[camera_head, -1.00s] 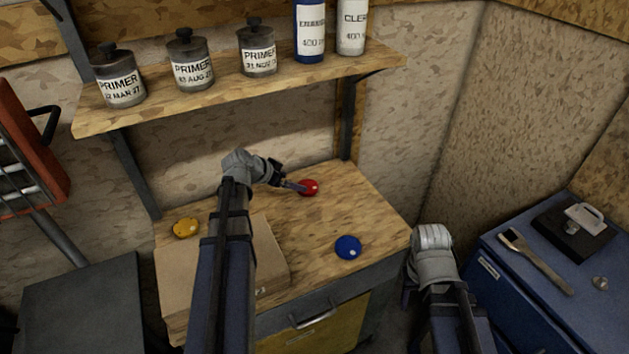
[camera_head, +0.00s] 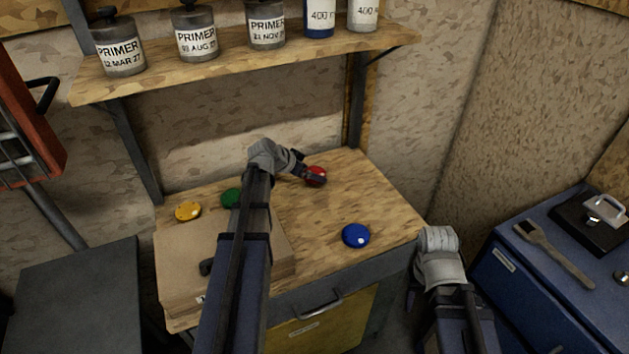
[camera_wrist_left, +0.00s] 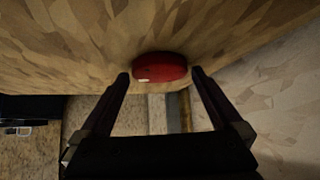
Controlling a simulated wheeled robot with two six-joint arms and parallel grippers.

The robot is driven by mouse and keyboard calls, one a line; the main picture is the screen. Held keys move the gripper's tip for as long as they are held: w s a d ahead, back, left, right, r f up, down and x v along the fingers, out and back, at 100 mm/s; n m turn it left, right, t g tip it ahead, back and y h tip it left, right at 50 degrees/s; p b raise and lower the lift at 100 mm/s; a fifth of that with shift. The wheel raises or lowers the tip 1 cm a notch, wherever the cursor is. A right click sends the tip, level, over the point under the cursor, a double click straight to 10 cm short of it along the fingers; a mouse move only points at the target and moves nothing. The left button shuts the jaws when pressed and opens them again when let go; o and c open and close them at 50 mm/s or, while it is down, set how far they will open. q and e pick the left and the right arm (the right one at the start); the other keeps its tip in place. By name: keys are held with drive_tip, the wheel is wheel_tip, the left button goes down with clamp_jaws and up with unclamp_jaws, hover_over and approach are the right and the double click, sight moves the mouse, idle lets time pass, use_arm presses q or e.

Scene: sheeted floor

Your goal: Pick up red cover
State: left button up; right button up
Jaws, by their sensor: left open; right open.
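The red cover (camera_head: 317,172) is a small round disc on the back right part of the wooden bench top (camera_head: 385,200). My left gripper (camera_head: 308,177) is at it, and its dark fingers partly hide it. In the left wrist view, the red cover (camera_wrist_left: 160,66) sits between and just beyond the tips of the open left gripper (camera_wrist_left: 160,76). A gap shows on each side, and contact cannot be told. My right gripper (camera_head: 438,246) is beyond the bench's right front edge, away from the cover; it is open and its fingers are hard to make out.
A blue cover (camera_head: 356,235), a yellow cover (camera_head: 188,211) and a partly hidden green cover (camera_head: 231,197) lie on the bench. A cardboard box (camera_head: 180,262) is at the front left. A shelf (camera_head: 240,68) with tins and bottles hangs above. A blue cabinet (camera_head: 525,290) stands right.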

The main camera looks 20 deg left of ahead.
use_arm(q)
drive_tip(key=shift+w+f, duration=0.15)
drive_tip(key=shift+f, duration=0.05)
drive_tip(key=c, duration=1.3)
